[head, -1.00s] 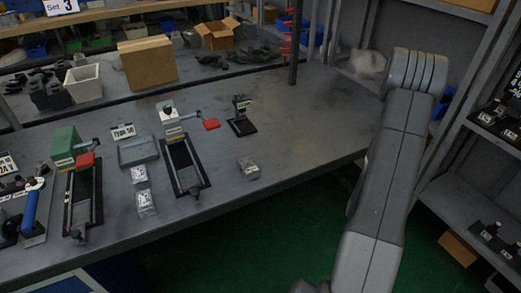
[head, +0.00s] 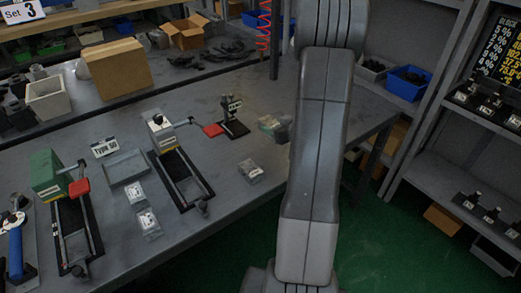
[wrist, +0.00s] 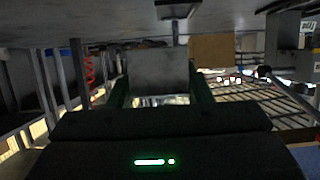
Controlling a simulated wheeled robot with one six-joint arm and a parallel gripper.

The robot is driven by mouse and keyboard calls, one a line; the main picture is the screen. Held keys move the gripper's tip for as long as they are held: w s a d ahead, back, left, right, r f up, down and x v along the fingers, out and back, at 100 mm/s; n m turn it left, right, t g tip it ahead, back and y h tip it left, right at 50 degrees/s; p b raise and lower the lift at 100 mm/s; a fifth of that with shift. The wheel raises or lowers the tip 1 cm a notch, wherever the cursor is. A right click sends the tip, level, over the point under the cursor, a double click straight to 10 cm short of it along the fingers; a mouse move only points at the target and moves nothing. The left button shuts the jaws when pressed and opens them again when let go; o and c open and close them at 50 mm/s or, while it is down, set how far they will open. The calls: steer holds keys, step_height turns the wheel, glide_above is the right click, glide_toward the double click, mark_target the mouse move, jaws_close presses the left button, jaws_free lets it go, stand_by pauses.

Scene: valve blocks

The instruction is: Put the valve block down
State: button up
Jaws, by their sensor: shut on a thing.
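My gripper (wrist: 160,92) shows in the wrist view, its two dark fingers either side of a plain grey valve block (wrist: 158,68). It is shut on this block. A thin upright post and a dark flat piece show just above the block; I cannot tell if they belong to it. In the head view my arm crosses the middle of the picture, and the gripper and held block are hidden or out of frame. The grey workbench (head: 236,158) lies left of and behind the arm.
A fixture with a red handle (head: 180,175) and a green-block fixture (head: 48,175) stand on the bench. A cardboard box (head: 117,68) is at the back. Shelves (head: 430,175) with dark parts stand right.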

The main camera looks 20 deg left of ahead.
mark_target(273, 154)
step_height(273, 154, down, 9)
steer(key=shift+f, duration=0.1)
stand_by(0.4)
steer(key=shift+f, duration=0.1)
steer(key=o, duration=1.3)
steer(key=shift+c, duration=0.2)
steer(key=shift+r, duration=0.25)
steer(key=b+v, duration=0.1)
steer(key=v, duration=1.1)
steer(key=shift+d+f, duration=0.1)
steer(key=shift+f, duration=0.05)
